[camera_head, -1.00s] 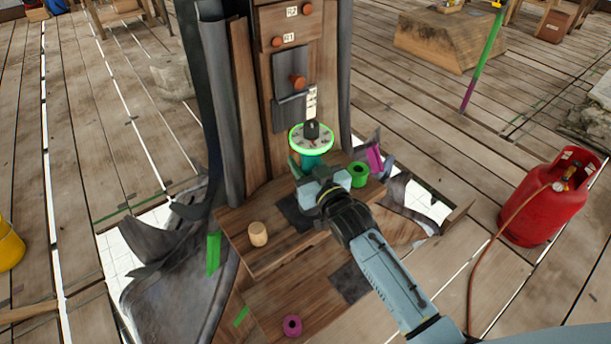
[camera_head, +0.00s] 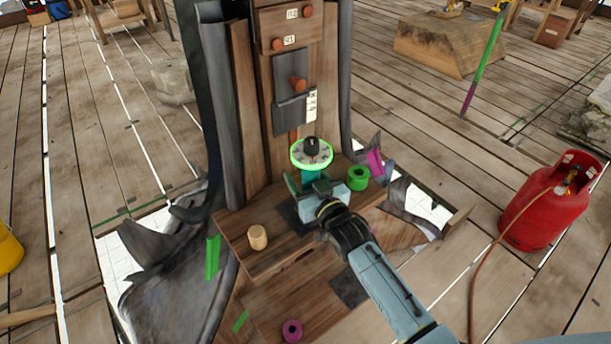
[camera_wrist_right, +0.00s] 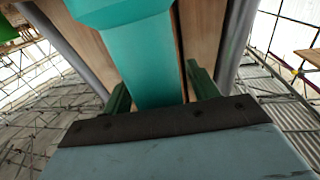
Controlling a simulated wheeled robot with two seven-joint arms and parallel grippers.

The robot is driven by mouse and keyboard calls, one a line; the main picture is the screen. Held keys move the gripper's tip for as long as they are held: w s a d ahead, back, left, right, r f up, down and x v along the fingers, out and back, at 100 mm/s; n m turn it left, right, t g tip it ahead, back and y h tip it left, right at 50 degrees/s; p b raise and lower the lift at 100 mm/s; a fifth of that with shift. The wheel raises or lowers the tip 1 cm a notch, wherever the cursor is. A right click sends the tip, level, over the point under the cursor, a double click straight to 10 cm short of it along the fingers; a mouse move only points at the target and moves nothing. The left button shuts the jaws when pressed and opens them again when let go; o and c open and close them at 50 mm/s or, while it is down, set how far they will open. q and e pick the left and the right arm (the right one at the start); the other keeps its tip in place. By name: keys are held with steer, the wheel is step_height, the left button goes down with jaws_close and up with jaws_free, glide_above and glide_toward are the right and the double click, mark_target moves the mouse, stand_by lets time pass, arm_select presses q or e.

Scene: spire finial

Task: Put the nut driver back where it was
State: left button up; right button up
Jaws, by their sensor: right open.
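A teal upright piece (camera_head: 311,176) stands over the wooden ledge, under a white dial (camera_head: 311,153) with a green rim and black knob. I cannot tell for sure whether this is the nut driver. My right gripper (camera_head: 316,186) is open around the teal piece. In the right wrist view the teal piece (camera_wrist_right: 152,60) widens at its top and stands between the green fingers, with a visible gap to the right one. Its foot is hidden by my gripper. My left gripper is not in view.
The ledge (camera_head: 240,224) holds a small wooden cylinder (camera_head: 258,237) and a green ring-shaped piece (camera_head: 358,178). A magenta ring (camera_head: 291,330) lies on the lower step. A wooden panel with orange knobs (camera_head: 298,84) rises behind. A red gas cylinder (camera_head: 545,205) stands at right.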

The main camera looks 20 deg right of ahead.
steer(key=shift+s+r, duration=0.1)
steer(key=s+d+p, duration=0.1)
steer(key=s+d, duration=0.1)
steer(key=s, duration=1)
steer(key=s+d+f+g+h, duration=0.1)
steer(key=s+f+g, duration=0.35)
steer(key=f, duration=0.95)
steer(key=s+d+f+g+h, duration=0.1)
steer(key=s+d+f+g, duration=0.15)
steer(key=s+f, duration=0.7)
steer(key=s+d+f+g, duration=0.2)
steer(key=s+f+g, duration=0.2)
steer(key=s+f, duration=0.6)
steer(key=s+d+f+g+h, duration=0.1)
steer(key=s+f+g, duration=0.4)
steer(key=s+f, duration=0.5)
steer(key=s+d, duration=0.1)
steer(key=s, duration=0.4)
steer(key=shift+s+f+g, duration=0.2)
steer(key=shift+s+g, duration=0.1)
steer(key=shift+s, duration=0.05)
